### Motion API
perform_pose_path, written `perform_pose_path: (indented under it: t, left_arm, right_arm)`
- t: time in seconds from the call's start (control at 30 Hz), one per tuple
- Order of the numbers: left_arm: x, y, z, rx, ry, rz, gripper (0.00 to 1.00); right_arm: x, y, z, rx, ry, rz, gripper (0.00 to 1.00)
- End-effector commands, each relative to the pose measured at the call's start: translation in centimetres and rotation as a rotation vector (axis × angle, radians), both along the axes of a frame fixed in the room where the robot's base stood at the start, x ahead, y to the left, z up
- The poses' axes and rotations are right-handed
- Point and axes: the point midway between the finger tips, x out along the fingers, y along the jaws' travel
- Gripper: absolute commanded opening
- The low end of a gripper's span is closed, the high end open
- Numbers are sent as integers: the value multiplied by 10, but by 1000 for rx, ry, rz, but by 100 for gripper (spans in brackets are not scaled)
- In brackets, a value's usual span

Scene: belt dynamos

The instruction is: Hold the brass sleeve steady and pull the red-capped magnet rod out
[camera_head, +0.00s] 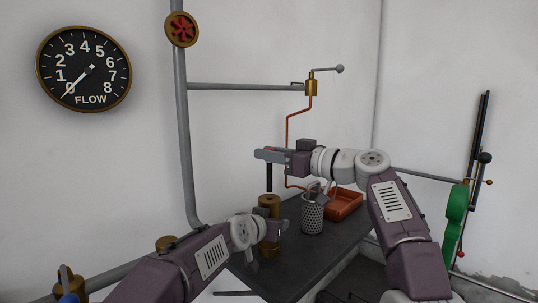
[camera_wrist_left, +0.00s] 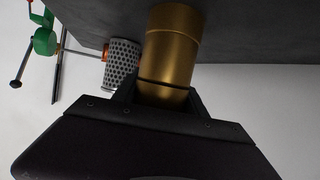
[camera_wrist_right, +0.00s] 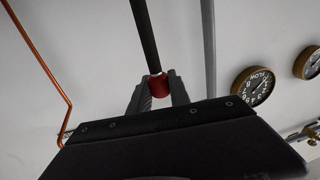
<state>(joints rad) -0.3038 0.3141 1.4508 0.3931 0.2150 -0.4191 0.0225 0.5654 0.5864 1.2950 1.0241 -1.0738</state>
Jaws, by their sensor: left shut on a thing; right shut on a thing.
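The brass sleeve (camera_head: 269,202) stands upright on the dark bench. My left gripper (camera_head: 272,228) is shut around its body; in the left wrist view the sleeve (camera_wrist_left: 172,50) sits between both fingers (camera_wrist_left: 162,95). My right gripper (camera_head: 268,155) is above the sleeve, shut on the red cap of the magnet rod. The black rod (camera_head: 269,178) hangs straight down to the sleeve's top; whether its lower end is still inside cannot be told. In the right wrist view the red cap (camera_wrist_right: 158,86) is between the fingers (camera_wrist_right: 157,92) and the dark rod runs out of frame.
A perforated metal cup (camera_head: 312,214) with things in it and an orange tray (camera_head: 344,204) stand on the bench (camera_head: 290,262) right of the sleeve. Behind are a copper pipe (camera_head: 287,138), grey pipes and a FLOW gauge (camera_head: 84,69) reading near 0. A green-handled lever stands at right.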

Motion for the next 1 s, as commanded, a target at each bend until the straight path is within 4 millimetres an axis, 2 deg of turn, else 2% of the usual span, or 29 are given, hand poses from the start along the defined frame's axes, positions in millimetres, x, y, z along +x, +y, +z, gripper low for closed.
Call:
perform_pose_path:
  t: [0.03,0.07,0.13,0.43,0.53,0.8,1.0]
  left_arm:
    - [-1,-1,-3,1,8,-2,0]
    - [-1,-1,-3,1,8,-2,55]
    - [-1,-1,-3,1,7,-1,74]
    - [-1,0,-1,0,2,-1,75]
    - [-7,3,3,0,1,0,75]
    - [-64,26,29,0,-1,0,75]
    - [-95,39,42,0,2,-1,75]
  right_arm:
    - [0,0,0,1,-1,0,0]
    - [0,0,0,1,-1,0,0]
    - [0,0,0,1,-1,0,0]
    - [0,0,0,0,-1,0,0]
    - [0,0,1,1,-1,0,0]
    - [0,0,1,0,-1,0,0]
    - [0,0,0,1,-1,0,0]
